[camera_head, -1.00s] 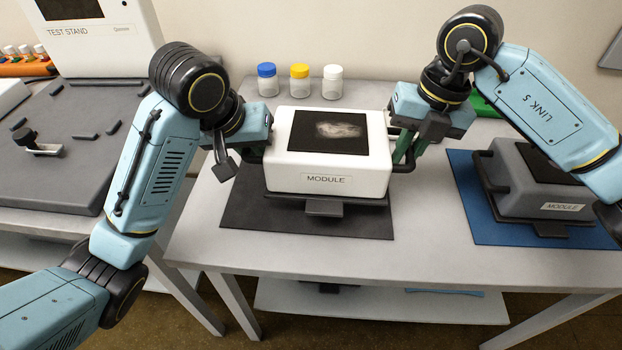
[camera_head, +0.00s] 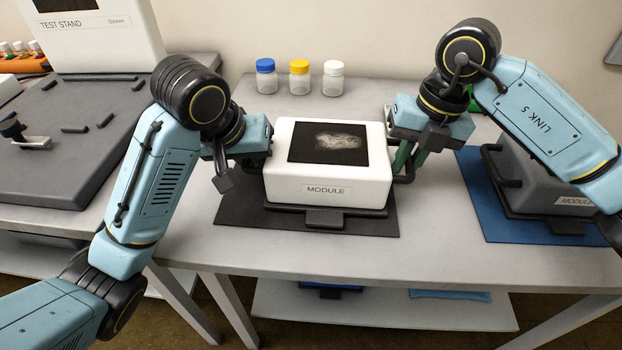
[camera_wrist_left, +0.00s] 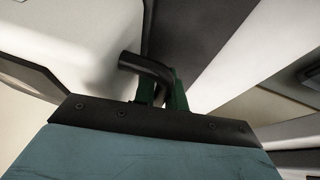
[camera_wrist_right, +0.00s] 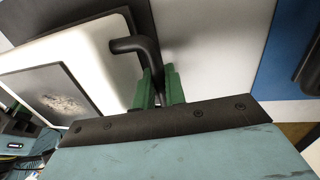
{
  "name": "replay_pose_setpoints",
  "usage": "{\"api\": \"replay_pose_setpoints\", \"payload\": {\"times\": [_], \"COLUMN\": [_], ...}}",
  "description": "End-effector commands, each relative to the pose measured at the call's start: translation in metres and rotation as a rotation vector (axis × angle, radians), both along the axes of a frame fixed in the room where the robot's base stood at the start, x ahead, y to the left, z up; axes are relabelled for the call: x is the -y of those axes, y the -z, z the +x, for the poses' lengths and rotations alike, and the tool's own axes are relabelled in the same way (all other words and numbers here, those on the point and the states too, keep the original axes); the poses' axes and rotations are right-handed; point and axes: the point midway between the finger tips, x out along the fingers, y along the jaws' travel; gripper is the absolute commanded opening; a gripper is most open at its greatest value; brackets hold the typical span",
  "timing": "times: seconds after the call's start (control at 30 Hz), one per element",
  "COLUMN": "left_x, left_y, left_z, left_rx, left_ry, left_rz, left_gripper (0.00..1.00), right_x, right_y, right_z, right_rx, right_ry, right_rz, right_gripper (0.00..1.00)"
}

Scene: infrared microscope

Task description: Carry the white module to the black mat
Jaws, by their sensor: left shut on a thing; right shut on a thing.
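The white module (camera_head: 325,187), with a dark top panel, is over the black mat (camera_head: 236,207) in the head view. It looks level; I cannot tell whether its base touches the mat. My left gripper (camera_head: 258,163) is shut on the module's left handle, which shows between green fingers in the left wrist view (camera_wrist_left: 150,68). My right gripper (camera_head: 406,158) is shut on the right handle, clear in the right wrist view (camera_wrist_right: 140,46). The mat shows in front of the module and on its left; the module hides its middle.
A grey module (camera_head: 530,182) sits on a blue mat (camera_head: 478,196) at the right, partly hidden by my right arm. Blue-capped (camera_head: 266,77), yellow-capped (camera_head: 299,78) and white-capped (camera_head: 333,79) bottles stand behind. The test stand (camera_head: 100,40) is at the left.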

Motion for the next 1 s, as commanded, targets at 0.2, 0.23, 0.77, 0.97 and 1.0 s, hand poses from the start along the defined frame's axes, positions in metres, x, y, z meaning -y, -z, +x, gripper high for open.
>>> {"api": "replay_pose_setpoints", "payload": {"times": [0.2, 0.23, 0.77, 0.97, 1.0], "left_x": [-0.002, -0.002, 0.0, 0.0, 0.001], "left_y": [0.011, 0.01, 0.006, -0.008, -0.012], "left_z": [0.001, 0.0, 0.0, 0.0, 0.0], "left_rx": [0.003, -0.001, 0.001, 0.001, 0.002], "left_ry": [-0.005, -0.005, 0.0, 0.001, 0.001], "left_rz": [0.002, 0.004, 0.0, -0.002, -0.002], "left_gripper": [0.0, 0.16, 0.34, 0.34, 0.34], "right_x": [0.002, 0.002, 0.0, 0.0, 0.0], "right_y": [0.011, 0.01, 0.006, -0.007, -0.012], "right_z": [0.001, 0.001, 0.0, 0.0, 0.0], "right_rx": [0.002, -0.001, 0.0, 0.0, 0.0], "right_ry": [0.004, 0.005, 0.0, 0.0, 0.0], "right_rz": [-0.004, -0.005, -0.001, 0.0, 0.0], "right_gripper": [0.0, 0.16, 0.34, 0.34, 0.34]}}
